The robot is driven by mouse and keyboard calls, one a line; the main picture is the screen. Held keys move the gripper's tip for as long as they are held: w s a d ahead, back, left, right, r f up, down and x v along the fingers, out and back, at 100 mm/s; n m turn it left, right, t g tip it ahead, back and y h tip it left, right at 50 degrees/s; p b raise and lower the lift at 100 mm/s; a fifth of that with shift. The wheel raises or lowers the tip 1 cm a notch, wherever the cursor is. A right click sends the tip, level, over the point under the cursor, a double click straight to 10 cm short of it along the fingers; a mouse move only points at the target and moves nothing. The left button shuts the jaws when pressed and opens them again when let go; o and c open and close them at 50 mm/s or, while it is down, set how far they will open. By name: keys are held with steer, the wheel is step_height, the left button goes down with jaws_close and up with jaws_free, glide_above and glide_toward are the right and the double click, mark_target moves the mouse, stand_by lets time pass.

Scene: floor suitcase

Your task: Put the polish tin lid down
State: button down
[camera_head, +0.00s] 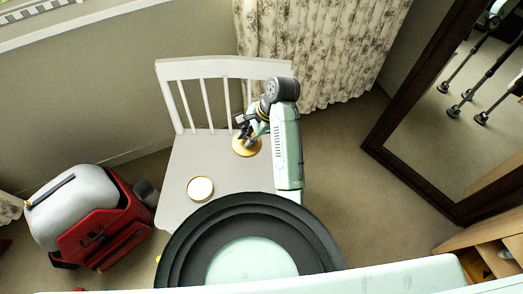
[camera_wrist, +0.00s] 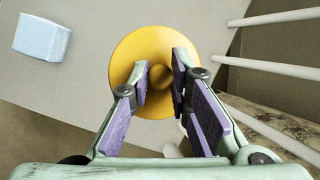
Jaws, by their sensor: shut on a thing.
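The polish tin lid is a round yellow-gold disc with a round knob in its middle, over the back right part of the white chair's seat (camera_head: 185,160). The lid (camera_head: 246,149) also shows in the wrist view (camera_wrist: 125,62). My gripper (camera_head: 246,138) is above it, with its purple-padded fingers (camera_wrist: 160,78) on both sides of the knob, shut on it. Whether the lid touches the seat or hangs just above it, I cannot tell. A round open tin with a pale top (camera_head: 200,188) stands on the front left of the seat, apart from the lid.
The chair's slatted backrest (camera_head: 222,68) rises behind the lid. A pale blue block (camera_wrist: 42,37) shows in the wrist view. A red and grey suitcase (camera_head: 90,220) stands left on the floor. A mirror (camera_head: 450,100) leans at right. The seat's left part is bare.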

steer(key=shift+f+b, duration=0.3)
steer(key=shift+f, duration=0.2)
step_height(320, 180, down, 4)
steer(key=shift+s+f+b, duration=0.1)
steer(key=shift+b, duration=0.75)
steer(key=shift+f, duration=2.4)
steer(key=c, duration=1.5)
jaws_free()
steer(key=shift+d, duration=0.1)
